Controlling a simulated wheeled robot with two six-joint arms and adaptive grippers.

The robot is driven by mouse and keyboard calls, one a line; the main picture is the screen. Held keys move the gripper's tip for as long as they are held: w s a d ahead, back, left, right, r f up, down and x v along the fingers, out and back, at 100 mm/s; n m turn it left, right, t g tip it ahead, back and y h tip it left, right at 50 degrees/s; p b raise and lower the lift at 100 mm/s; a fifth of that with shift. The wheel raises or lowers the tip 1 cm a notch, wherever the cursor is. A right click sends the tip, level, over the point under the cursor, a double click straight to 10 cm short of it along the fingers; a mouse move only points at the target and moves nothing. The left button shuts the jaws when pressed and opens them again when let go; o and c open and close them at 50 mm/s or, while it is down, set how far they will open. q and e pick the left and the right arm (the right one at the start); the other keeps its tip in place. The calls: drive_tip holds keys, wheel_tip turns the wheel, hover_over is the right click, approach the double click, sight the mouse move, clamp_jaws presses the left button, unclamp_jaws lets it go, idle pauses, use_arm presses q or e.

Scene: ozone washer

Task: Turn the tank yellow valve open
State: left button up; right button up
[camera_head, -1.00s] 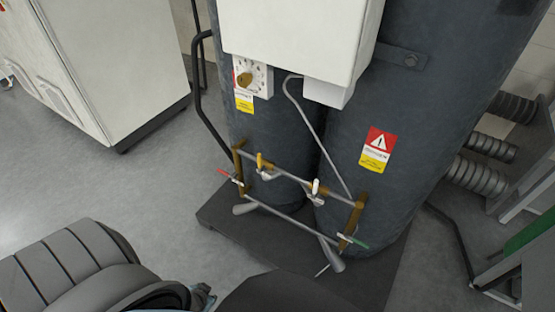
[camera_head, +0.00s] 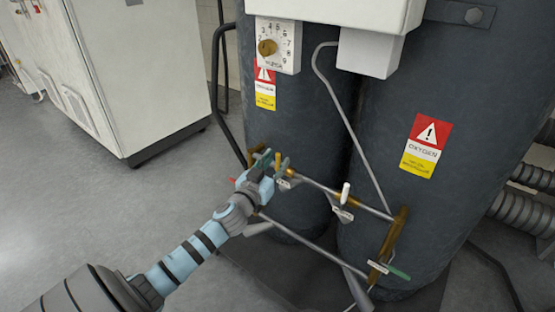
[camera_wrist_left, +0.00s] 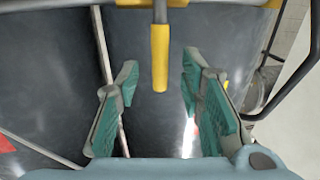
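The yellow valve handle (camera_wrist_left: 160,58) hangs down between the two green-padded fingers of my left gripper (camera_wrist_left: 158,92) in the left wrist view. There is a gap on each side, and neither finger is seen touching it. In the head view, my left gripper (camera_head: 273,164) is at the left end of the upper pipe on the dark tanks, with the yellow valve (camera_head: 278,160) partly hidden by its fingers. The gripper is open. My right gripper is not in view.
A white-handled valve (camera_head: 345,194) sits further right on the same pipe. A green-handled valve (camera_head: 398,272) is at the lower right. A red handle tip (camera_head: 232,181) shows left of my gripper. A dial box (camera_head: 272,45) and dark tanks (camera_head: 380,110) stand behind.

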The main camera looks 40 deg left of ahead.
use_arm(q)
drive_tip(key=shift+x, duration=1)
clamp_jaws()
